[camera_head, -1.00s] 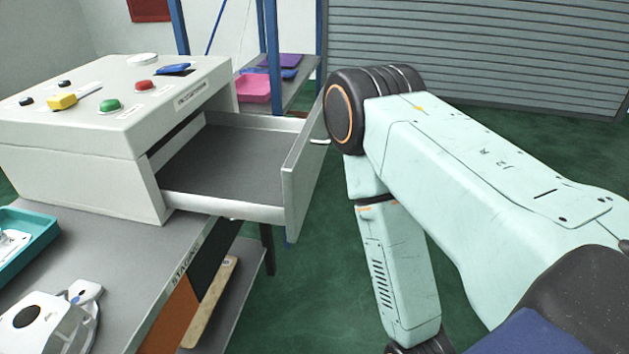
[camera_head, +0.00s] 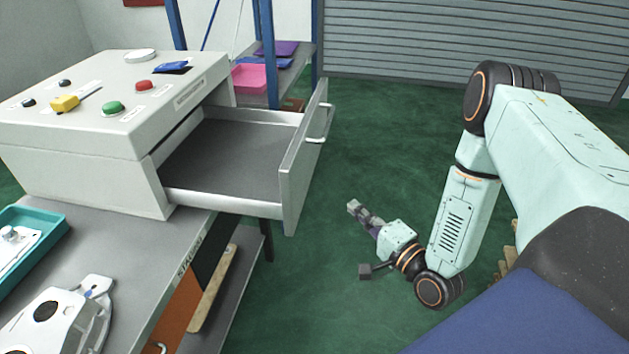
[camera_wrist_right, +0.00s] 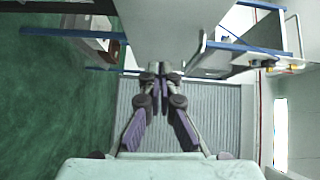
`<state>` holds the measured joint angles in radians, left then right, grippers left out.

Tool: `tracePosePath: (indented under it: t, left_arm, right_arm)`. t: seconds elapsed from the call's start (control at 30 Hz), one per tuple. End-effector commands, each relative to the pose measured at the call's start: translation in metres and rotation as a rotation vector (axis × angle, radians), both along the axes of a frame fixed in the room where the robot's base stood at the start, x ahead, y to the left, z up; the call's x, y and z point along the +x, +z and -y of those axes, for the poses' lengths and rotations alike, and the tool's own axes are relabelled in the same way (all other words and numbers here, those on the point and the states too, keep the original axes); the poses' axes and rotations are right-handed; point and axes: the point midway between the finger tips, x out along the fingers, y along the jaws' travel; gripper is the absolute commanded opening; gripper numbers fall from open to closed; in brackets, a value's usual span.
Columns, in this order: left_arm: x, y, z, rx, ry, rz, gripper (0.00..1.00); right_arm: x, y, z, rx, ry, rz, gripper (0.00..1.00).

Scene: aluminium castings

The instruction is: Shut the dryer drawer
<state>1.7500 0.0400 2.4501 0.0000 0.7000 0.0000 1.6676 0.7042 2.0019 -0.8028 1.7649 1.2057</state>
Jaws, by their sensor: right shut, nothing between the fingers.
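The dryer (camera_head: 100,110) is a pale grey box with coloured buttons on a bench at the left of the head view. Its drawer (camera_head: 235,155) stands open to the right and looks empty. The drawer's front panel (camera_head: 300,165) is upright, with a bar handle (camera_head: 321,128) on its outer face. My right gripper (camera_head: 353,208) is shut and empty, to the right of the front panel and apart from it. Its closed fingers (camera_wrist_right: 158,75) show in the right wrist view, below a pale grey surface that I cannot identify surely. My left gripper is not in view.
The bench (camera_head: 180,235) carries a teal tray (camera_head: 50,240) and a white casting (camera_head: 60,315). A blue-framed rack (camera_head: 273,60) with a pink bin (camera_head: 249,78) stands behind the drawer. Open green floor lies right of the drawer, before a grey shutter (camera_head: 450,45).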

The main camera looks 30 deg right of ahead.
Motion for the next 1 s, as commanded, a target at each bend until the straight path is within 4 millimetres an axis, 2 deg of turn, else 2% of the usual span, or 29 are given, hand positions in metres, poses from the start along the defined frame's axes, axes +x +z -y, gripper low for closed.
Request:
tracePosePath:
  t: [0.17, 0.27, 0.77, 1.0]
  left_arm:
    - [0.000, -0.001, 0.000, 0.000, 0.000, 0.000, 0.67]
    - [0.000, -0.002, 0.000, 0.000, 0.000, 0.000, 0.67]
    - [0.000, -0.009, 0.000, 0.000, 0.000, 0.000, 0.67]
    - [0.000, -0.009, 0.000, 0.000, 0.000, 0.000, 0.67]
  right_arm:
    - [0.003, 0.004, 0.000, 0.068, -0.005, 0.013, 0.00]
    - [0.013, 0.004, -0.001, 0.068, -0.003, 0.013, 0.00]
    - [0.104, 0.004, -0.009, 0.065, -0.003, 0.013, 0.00]
    - [0.120, 0.003, -0.032, 0.066, -0.003, 0.009, 0.00]
